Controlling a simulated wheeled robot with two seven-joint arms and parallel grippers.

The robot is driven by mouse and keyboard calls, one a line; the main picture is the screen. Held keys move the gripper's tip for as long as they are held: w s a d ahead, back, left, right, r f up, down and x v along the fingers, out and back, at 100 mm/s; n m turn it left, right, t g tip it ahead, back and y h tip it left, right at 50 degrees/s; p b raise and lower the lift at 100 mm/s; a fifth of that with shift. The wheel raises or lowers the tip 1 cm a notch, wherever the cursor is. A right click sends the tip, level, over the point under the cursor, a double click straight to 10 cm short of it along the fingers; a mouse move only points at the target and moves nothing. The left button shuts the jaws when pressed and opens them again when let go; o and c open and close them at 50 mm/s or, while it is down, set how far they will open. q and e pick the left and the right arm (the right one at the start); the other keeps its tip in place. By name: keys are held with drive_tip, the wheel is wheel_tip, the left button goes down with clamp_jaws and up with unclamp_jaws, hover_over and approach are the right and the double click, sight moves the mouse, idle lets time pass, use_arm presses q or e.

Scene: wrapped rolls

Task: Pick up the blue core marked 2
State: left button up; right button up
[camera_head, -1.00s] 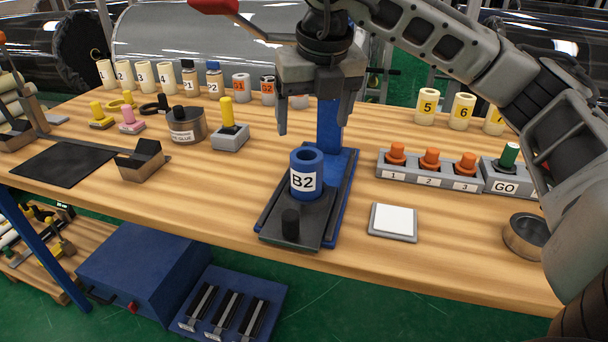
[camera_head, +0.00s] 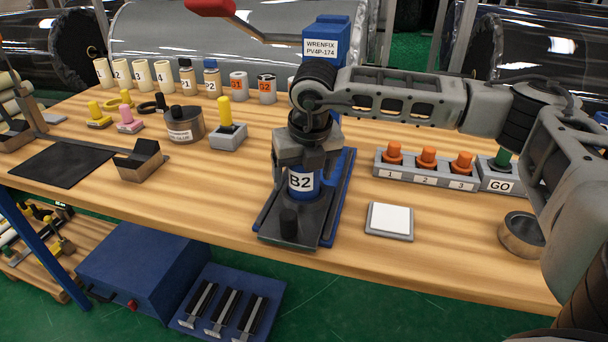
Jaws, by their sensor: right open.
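The blue core marked B2 (camera_head: 301,184) stands upright on the black plate of a blue stand (camera_head: 342,190), in the middle of the bench. Its white label and lower part show; its top is hidden by my right gripper. My right gripper (camera_head: 303,173) points down over the core, with its open fingers at either side of it. I cannot tell whether the fingers touch the core. My left gripper is not in view.
A white square pad (camera_head: 389,220), a row of orange buttons (camera_head: 427,160) and a GO button box (camera_head: 500,178) are to the right. A round metal cup (camera_head: 521,235) is near the front right. Several marked rolls (camera_head: 164,77) stand at the back left.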

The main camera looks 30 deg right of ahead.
drive_tip(key=c, duration=1.2)
drive_tip(key=shift+o, duration=0.2)
